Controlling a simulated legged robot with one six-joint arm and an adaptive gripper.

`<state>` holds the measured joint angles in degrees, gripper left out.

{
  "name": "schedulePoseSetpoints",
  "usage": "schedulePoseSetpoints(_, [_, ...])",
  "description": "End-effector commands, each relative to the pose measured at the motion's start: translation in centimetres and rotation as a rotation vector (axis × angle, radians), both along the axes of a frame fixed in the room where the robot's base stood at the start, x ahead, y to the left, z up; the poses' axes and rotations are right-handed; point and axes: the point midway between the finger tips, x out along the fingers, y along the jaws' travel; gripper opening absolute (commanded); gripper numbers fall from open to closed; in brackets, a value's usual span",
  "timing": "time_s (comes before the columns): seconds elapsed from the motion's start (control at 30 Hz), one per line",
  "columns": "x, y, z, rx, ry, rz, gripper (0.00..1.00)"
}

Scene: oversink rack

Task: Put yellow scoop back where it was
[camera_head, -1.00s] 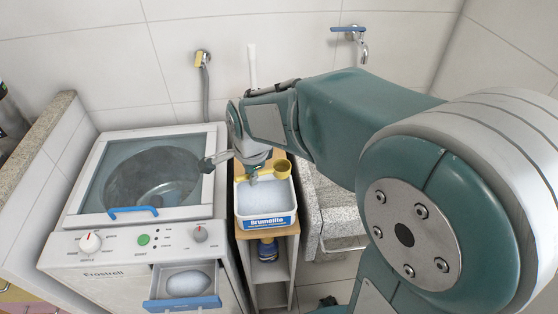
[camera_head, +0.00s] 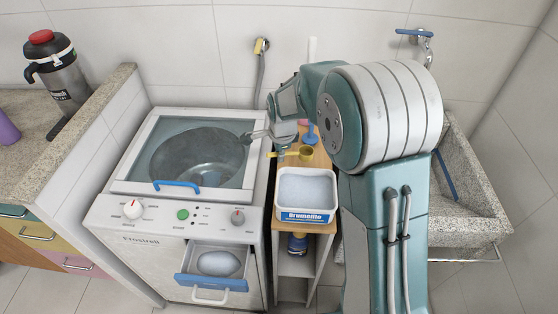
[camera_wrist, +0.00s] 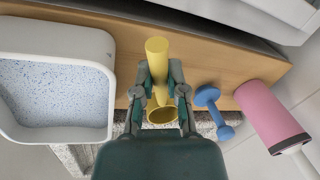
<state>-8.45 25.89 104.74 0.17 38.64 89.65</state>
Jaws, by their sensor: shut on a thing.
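The yellow scoop (camera_head: 305,153) is held over the wooden shelf top, behind the white detergent box (camera_head: 332,208) marked "Brumelito". My gripper (camera_wrist: 158,84) is shut on the yellow scoop's handle (camera_wrist: 157,50) in the wrist view, with its round cup (camera_wrist: 162,115) pointing toward my wrist. The detergent box (camera_wrist: 108,110), full of speckled powder, is left of the gripper there. I cannot tell whether the scoop touches the wood.
A blue dumbbell-shaped object (camera_wrist: 207,97) and a pink cylinder (camera_wrist: 270,115) stand right of the scoop in the wrist view. The washing machine (camera_head: 150,225) at left has its drawer (camera_head: 225,283) open with powder inside. A stone sink (camera_head: 465,215) is at right.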

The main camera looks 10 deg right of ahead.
Motion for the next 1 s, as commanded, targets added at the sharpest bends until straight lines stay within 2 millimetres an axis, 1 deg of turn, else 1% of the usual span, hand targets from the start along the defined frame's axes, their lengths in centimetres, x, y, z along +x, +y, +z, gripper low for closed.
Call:
schedulePoseSetpoints(0.17, [0.8, 0.0, -1.1, 0.001, 0.001, -0.001, 0.0])
schedulePoseSetpoints(0.3, [0.8, 0.1, -3.3, 0.0, 0.002, -0.001, 0.0])
schedulePoseSetpoints(0.37, [0.8, 0.1, -3.9, 0.0, 0.001, -0.001, 0.0])
schedulePoseSetpoints(0.67, [0.8, 0.1, -4.1, 0.0, -0.001, 0.0, 0.0])
schedulePoseSetpoints(0.7, [0.8, 0.1, -4.1, 0.0, -0.001, -0.001, 0.21])
schedulePoseSetpoints(0.77, [0.8, 0.1, -4.1, 0.0, -0.001, -0.001, 0.48])
schedulePoseSetpoints(0.8, [0.8, 0.1, -4.1, 0.0, -0.001, -0.001, 0.51])
schedulePoseSetpoints(1.0, [0.8, 0.1, -4.1, 0.0, -0.001, -0.001, 0.51])
